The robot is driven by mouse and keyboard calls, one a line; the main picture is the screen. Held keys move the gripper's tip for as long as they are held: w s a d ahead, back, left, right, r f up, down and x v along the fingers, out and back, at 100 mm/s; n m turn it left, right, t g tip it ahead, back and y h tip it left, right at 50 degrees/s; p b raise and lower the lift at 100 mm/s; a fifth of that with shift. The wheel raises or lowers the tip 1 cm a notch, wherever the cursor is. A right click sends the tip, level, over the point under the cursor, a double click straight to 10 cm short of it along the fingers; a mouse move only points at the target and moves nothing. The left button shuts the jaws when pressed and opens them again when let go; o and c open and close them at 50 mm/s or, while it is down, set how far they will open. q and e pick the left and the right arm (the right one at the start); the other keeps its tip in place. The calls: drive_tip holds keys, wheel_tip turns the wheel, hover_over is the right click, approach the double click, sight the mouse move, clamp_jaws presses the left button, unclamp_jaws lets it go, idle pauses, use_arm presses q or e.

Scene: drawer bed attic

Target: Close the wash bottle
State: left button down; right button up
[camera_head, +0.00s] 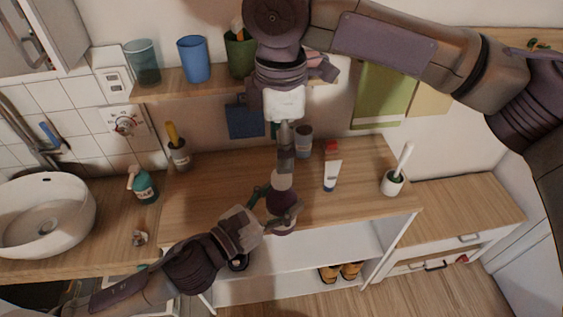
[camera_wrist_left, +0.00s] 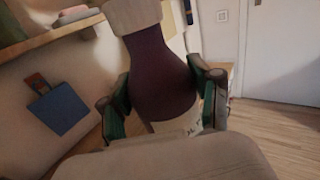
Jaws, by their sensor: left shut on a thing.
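The wash bottle (camera_head: 281,201) is dark purple with a pale top (camera_head: 282,181) and stands roughly upright above the wooden counter. My left gripper (camera_head: 272,204) is shut around its body from the left. In the left wrist view, the green-padded fingers of the left gripper (camera_wrist_left: 163,95) press on both sides of the bottle (camera_wrist_left: 160,65). The pale top (camera_wrist_left: 133,14) is cut off by the picture's upper edge, and a white label shows low on the body. My right gripper (camera_head: 286,165) points down directly above the pale top; its fingers are seen edge-on, and contact is unclear.
On the counter (camera_head: 225,205), a white-and-blue tube (camera_head: 332,175) with a red cap and a brush in a white holder (camera_head: 393,182) stand right. A teal soap bottle (camera_head: 144,187) and sink (camera_head: 45,215) are left. A shelf with cups (camera_head: 194,60) is behind.

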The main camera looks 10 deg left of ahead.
wheel_tip(320, 180, up, 5)
drive_tip(key=shift+r, duration=0.1)
idle(0.7)
